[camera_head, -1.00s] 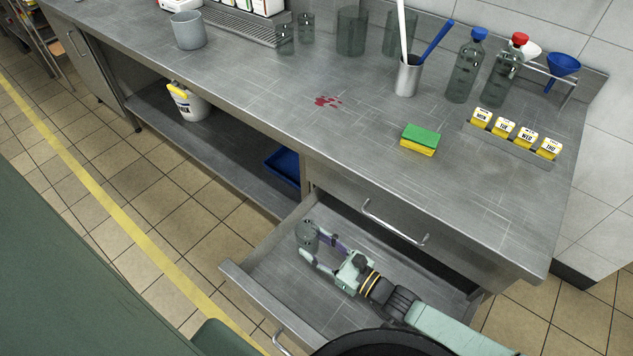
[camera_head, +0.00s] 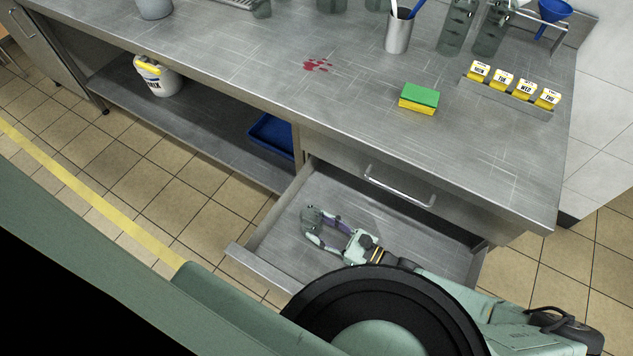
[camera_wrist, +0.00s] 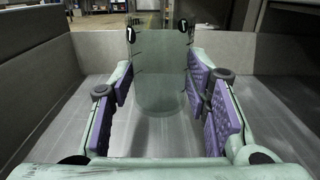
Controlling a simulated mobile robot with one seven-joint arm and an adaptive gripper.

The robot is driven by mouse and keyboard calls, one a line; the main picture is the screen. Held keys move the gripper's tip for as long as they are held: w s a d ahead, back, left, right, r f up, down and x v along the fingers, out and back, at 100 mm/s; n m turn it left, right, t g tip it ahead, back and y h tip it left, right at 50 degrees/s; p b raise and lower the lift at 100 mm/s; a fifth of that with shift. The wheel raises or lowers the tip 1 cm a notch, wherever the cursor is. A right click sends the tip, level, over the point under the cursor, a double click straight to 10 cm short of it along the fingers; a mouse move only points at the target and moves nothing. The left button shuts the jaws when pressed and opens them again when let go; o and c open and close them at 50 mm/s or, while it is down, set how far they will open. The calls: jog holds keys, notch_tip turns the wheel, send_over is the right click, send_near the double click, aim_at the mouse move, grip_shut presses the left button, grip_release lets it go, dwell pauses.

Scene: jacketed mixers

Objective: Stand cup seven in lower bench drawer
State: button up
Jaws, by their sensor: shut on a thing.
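Cup seven is a clear, grey-green glass cup (camera_head: 311,215) standing upright inside the open lower drawer (camera_head: 405,226), toward its left end. In the wrist view the cup (camera_wrist: 160,75) shows a dark round mark with a white 7 on each side of its rim. My gripper (camera_head: 322,228) reaches in low from the right and is shut on the cup, with purple-padded fingers on both sides of it in the wrist view (camera_wrist: 165,95). The cup's base is close to the drawer floor; I cannot tell whether it touches.
Above is the steel bench top with a sponge (camera_head: 419,98), a red stain (camera_head: 318,65), a day-labelled rack (camera_head: 512,88) and a utensil pot (camera_head: 398,35). A shut drawer with a handle (camera_head: 400,188) lies above the open one. The drawer floor around the cup is clear.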

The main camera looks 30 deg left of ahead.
jog(key=shift+f, duration=0.25)
jog(key=shift+f+b, duration=0.4)
jog(key=shift+f, duration=0.1)
jog(key=o, duration=1.4)
